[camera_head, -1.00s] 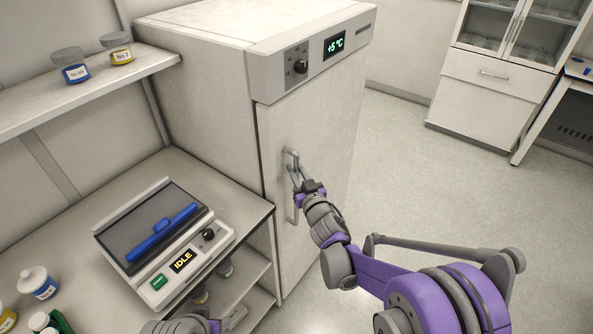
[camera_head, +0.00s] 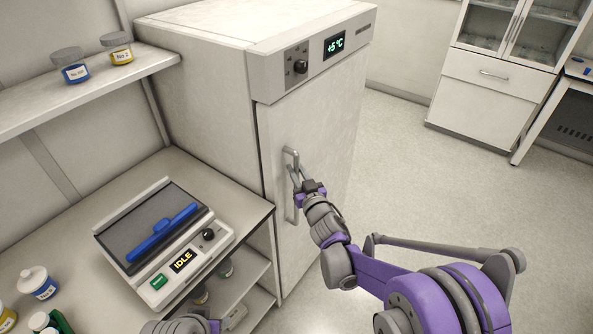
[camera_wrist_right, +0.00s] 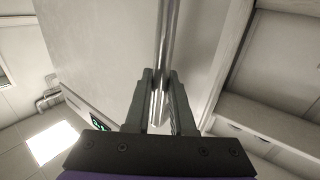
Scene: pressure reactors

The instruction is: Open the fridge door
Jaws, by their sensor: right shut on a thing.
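The fridge (camera_head: 200,75) is a tall white cabinet with a display reading +5 °C on its top panel. Its door (camera_head: 318,140) is closed. A vertical metal handle (camera_head: 289,208) is on the door's left side. My right gripper (camera_head: 297,176) is at the handle, shut on its bar. In the right wrist view the two fingers (camera_wrist_right: 161,105) sit on either side of the handle bar (camera_wrist_right: 166,40). Only a small part of my left arm shows at the bottom edge of the head view; its gripper fingers are not visible.
A bench (camera_head: 250,199) left of the fridge holds a device (camera_head: 183,264) with a screen reading IDLE and several bottles. A shelf (camera_head: 35,112) above carries two jars. Open floor (camera_head: 440,190) lies right of the fridge, with a white cabinet (camera_head: 488,95) at the back.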

